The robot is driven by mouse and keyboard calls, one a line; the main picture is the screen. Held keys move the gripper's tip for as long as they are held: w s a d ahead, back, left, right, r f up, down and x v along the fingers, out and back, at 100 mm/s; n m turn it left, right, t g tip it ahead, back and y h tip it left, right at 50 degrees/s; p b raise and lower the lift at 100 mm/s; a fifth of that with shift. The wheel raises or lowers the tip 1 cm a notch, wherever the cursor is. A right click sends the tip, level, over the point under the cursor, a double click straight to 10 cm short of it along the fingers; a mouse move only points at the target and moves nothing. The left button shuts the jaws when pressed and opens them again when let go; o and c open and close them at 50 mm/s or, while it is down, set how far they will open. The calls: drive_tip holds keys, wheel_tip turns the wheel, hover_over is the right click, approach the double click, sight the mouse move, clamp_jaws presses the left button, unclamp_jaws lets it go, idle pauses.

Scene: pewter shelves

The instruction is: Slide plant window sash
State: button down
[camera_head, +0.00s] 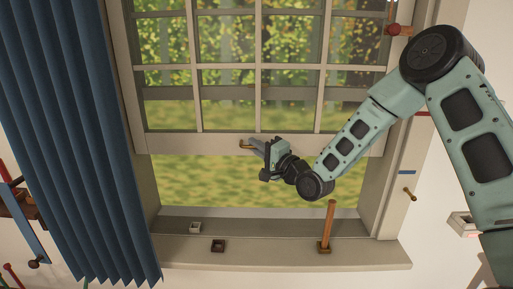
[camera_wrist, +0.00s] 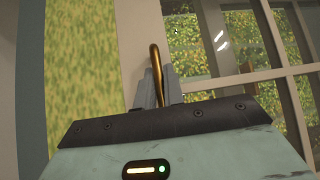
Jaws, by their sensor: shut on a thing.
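The window sash (camera_head: 185,144) is a pale frame with several panes. It stands raised, with an open gap below its bottom rail that shows green grass. A brass handle (camera_head: 245,145) sits on the bottom rail, left of the middle. My gripper (camera_head: 256,146) reaches in from the right and is shut on this handle. In the wrist view the curved brass handle (camera_wrist: 155,60) rises between my grey fingers (camera_wrist: 160,92). The sash frame (camera_wrist: 225,84) also shows there. The fingers hide the lower part of the handle.
A blue curtain (camera_head: 75,130) hangs at the left. A peg (camera_head: 410,194) sticks out from the right frame.

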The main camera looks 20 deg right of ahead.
wheel_tip(320, 180, down, 11)
drive_tip(key=b, duration=0.8)
drive_tip(key=c, duration=1.5)
unclamp_jaws()
drive_tip(key=shift+b, duration=0.3)
drive_tip(key=b+v, duration=0.1)
drive_tip(key=v, duration=1.6)
drive_tip(key=shift+s, duration=0.2)
